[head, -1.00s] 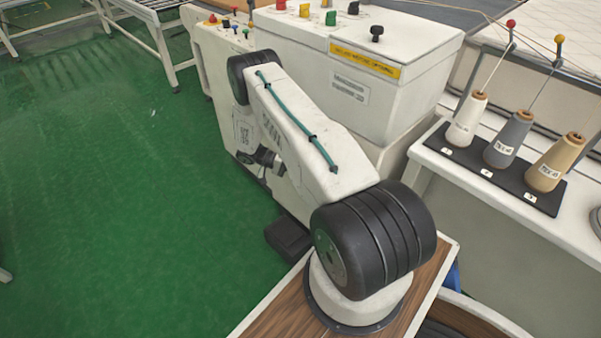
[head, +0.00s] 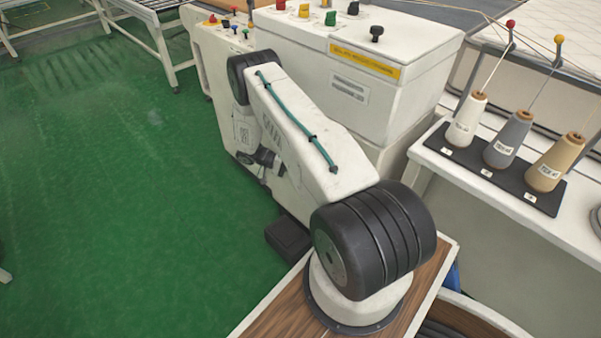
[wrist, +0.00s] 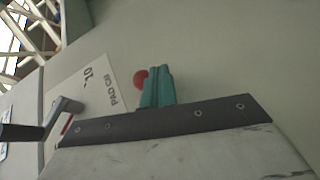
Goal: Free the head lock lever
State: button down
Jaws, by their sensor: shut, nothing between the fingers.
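In the wrist view, my gripper (wrist: 157,88) shows as two teal fingers shut together with nothing between them, above a dark bar. A round red knob (wrist: 140,78) shows just left of the fingers and is partly hidden behind them. I cannot tell whether they touch. At the left is a grey metal crank-like lever (wrist: 62,108) with a black grip, apart from the fingers. Which of these is the head lock lever is not clear from the views. In the head view my arm hides the gripper and the lever area.
A white printed label (wrist: 95,95) is on the pale machine wall (wrist: 230,55) behind the fingers. In the head view, the machine cabinet (head: 345,95) stands close beyond my arm. Thread cones (head: 505,140) stand on the right. The green floor (head: 110,200) at left is open.

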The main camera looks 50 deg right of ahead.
jog(key=shift+f, duration=0.1)
jog(key=w+a+f, duration=0.3)
jog(key=w+a, duration=0.1)
jog(key=w, duration=0.6)
jog(key=shift+w+a+f, duration=0.2)
jog(key=shift+a, duration=0.2)
dwell(0.4)
